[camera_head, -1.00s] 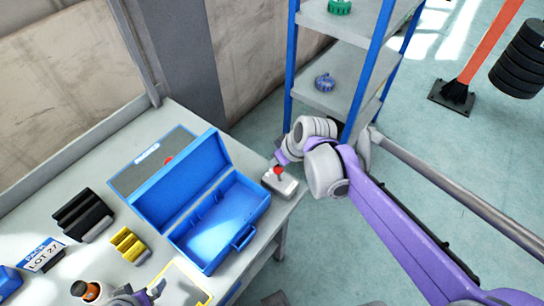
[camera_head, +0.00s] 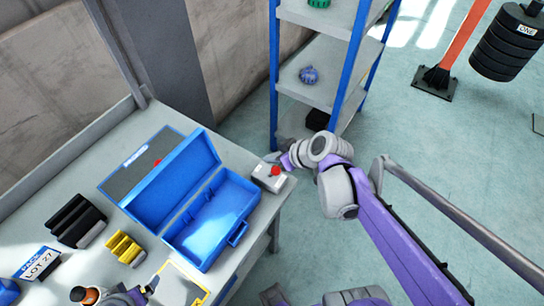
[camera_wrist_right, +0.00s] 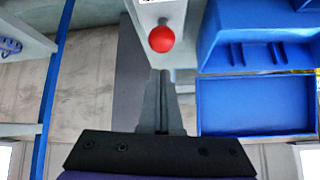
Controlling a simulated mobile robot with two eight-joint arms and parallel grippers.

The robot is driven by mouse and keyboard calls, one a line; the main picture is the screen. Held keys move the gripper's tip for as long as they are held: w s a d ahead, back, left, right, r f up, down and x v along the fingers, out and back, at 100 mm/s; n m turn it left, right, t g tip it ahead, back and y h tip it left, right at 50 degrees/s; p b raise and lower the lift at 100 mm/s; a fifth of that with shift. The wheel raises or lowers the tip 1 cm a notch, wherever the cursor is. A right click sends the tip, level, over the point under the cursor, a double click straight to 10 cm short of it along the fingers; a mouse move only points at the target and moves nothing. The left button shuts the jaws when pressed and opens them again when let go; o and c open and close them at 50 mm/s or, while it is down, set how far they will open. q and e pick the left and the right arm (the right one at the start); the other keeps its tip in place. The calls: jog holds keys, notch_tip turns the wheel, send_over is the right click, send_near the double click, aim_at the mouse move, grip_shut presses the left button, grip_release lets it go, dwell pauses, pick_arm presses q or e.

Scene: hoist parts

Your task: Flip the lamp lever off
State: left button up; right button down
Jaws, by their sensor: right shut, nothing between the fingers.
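The lever is a red ball knob (camera_head: 275,171) on a small light grey box (camera_head: 264,183) at the bench's right corner. My right gripper (camera_head: 284,161) is beside the knob, at the box's far side. In the right wrist view the knob (camera_wrist_right: 162,39) shows just beyond the tips of the shut, empty fingers (camera_wrist_right: 160,78); I cannot tell whether they touch it.
An open blue case (camera_head: 238,190) stands left of the lever box, its lid raised. A grey panel (camera_head: 125,180) with a red spot lies partly hidden behind it. Black (camera_head: 75,220) and yellow (camera_head: 124,248) holders are farther left. A blue-framed shelf (camera_head: 300,95) stands behind my right arm.

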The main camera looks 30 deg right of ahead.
jog(key=shift+r, duration=0.2)
jog(key=w+r+p, duration=0.2)
jog(key=w+r, duration=0.1)
jog(key=w, duration=0.1)
jog(key=s+d+r, duration=0.2)
jog(key=s+r, duration=0.3)
jog(key=s, duration=0.3)
jog(key=shift+s+p, duration=0.35)
jog(key=shift+p, duration=0.05)
jog(key=s+a+f+m+g+h, duration=0.1)
jog(key=s+a+f, duration=0.1)
jog(key=a, duration=0.3)
jog(key=s+a+f+m+g+h, duration=0.1)
jog(key=s+a+f, duration=0.2)
jog(key=a+f, duration=0.2)
jog(key=shift+s+a+f+g+h, duration=0.25)
jog(key=shift+a+f+g+h, duration=0.05)
jog(key=shift+a+g, duration=0.1)
dwell(0.5)
